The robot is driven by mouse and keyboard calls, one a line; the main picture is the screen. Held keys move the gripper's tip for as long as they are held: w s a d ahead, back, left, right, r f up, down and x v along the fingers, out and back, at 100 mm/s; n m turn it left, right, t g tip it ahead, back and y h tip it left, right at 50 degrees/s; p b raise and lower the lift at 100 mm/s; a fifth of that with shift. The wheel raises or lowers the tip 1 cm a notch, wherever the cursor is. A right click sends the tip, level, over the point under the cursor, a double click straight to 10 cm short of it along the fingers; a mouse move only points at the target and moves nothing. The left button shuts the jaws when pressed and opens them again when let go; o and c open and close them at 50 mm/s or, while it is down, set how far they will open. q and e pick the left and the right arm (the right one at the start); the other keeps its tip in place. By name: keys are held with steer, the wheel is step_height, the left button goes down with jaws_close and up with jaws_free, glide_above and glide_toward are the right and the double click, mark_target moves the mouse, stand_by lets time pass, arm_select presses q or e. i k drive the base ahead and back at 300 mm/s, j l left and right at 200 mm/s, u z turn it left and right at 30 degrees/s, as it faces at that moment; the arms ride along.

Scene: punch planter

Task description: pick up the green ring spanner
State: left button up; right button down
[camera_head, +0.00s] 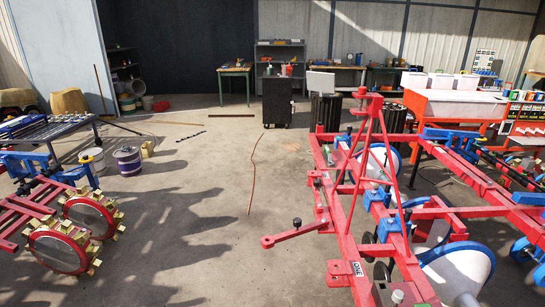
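I cannot make out a green ring spanner anywhere in the head view. Small objects lie on a dark table (62,128) at the left, on a green-legged table (248,84) at the back and on a long workbench at the back right. They are too small to identify. Neither of my grippers shows in the view, so what they hold cannot be seen.
A red planter frame (345,235) fills the right foreground. Another machine with round discs (57,250) stands at the left. Buckets (128,160) stand near the left table. A black cabinet (277,101) stands at the back. The middle floor is mostly clear, with a thin red hose (252,175).

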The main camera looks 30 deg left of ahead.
mark_target(329, 162)
steer(key=u, duration=0.4)
steer(key=i+j+u, duration=0.4)
steer(key=i+j, duration=0.15)
steer(key=i+j+u, duration=0.15)
steer(key=i+j, duration=0.15)
steer(key=i, duration=0.15)
steer(key=i+j+u, duration=0.15)
steer(key=i, duration=0.35)
steer(key=i+j+u, duration=0.2)
steer(key=i, duration=0.25)
steer(key=i+j+u, duration=0.15)
steer(key=i, duration=0.35)
steer(key=i+l+z, duration=0.2)
steer(key=i+z, duration=0.25)
steer(key=i, duration=0.25)
steer(key=i+z, duration=0.45)
steer(key=i, duration=0.3)
steer(key=i+j+z, duration=0.4)
steer(key=i, duration=0.3)
steer(key=i+z, duration=0.35)
steer(key=i, duration=0.25)
steer(key=i+j+z, duration=0.2)
steer(key=i+z, duration=0.15)
steer(key=i, duration=0.2)
